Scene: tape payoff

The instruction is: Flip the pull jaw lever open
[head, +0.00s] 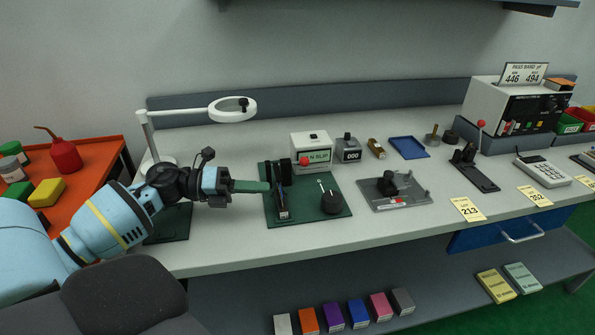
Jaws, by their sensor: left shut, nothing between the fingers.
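My left gripper (267,187) is shut and empty. Its fingertips are at a black upright unit (280,172) on the left of a dark green mat (335,209); I cannot tell whether they touch. A slanted dark bar (282,207) is at the front of that unit. A small silver lever (321,186) stands beside a round black knob (331,203) on the same mat. Which part is the pull jaw lever is not clear. My right gripper is not in view.
A white box (312,146) stands behind the mat. A grey plate fixture (411,199) lies to its right, and a blue tray (408,148) lies behind that. A ring lamp (231,116) overhangs the left side. A dark rounded chair-like shape (125,295) fills the lower left.

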